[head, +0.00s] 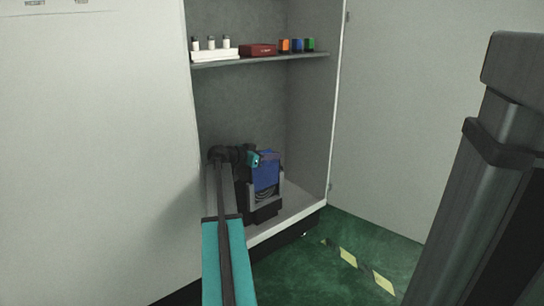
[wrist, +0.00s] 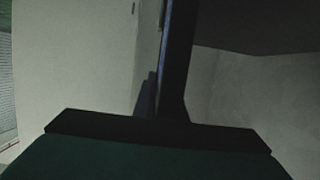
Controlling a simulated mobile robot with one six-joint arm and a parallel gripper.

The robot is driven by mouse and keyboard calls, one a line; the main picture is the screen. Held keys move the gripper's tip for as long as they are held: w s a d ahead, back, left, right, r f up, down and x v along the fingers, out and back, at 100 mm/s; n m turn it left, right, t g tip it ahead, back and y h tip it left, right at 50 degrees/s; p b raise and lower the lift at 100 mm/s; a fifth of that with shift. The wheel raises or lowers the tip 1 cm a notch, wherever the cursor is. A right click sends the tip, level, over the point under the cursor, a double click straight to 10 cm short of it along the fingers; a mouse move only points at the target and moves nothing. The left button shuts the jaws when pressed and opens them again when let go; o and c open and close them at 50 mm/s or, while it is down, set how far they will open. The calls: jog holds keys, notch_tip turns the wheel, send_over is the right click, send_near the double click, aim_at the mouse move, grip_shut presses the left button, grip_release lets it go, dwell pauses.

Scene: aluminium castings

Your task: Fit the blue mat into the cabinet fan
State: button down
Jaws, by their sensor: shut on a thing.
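The blue mat (head: 267,172) stands upright, tilted slightly, inside the open cabinet in the head view. My gripper (head: 259,160) is shut on its upper left part. The cabinet fan (head: 264,204), a grey and black housing with a round grille, sits on the cabinet floor. The mat's lower edge is at the top of the housing, in front of or within its frame. I cannot tell whether it is seated or only held there. In the wrist view a dark upright strip rises from my gripper (wrist: 165,118); it is too dark to identify.
The cabinet shelf (head: 262,60) above holds a white rack (head: 215,54) with bottles, a dark red box (head: 258,50) and several small coloured items. The cabinet door (head: 392,110) is open on the right. A white panel (head: 95,150) closes the left side.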

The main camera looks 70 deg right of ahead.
aim_at(279, 168)
jog(key=shift+f+b, duration=0.45)
jog(key=shift+f, duration=2.5)
dwell(0.7)
jog(key=c, duration=1.7)
grip_release()
jog(key=shift+w, duration=0.1)
jog(key=shift+r+p, duration=2.5)
jog(key=shift+r, duration=3.65)
jog(key=shift+s, duration=0.25)
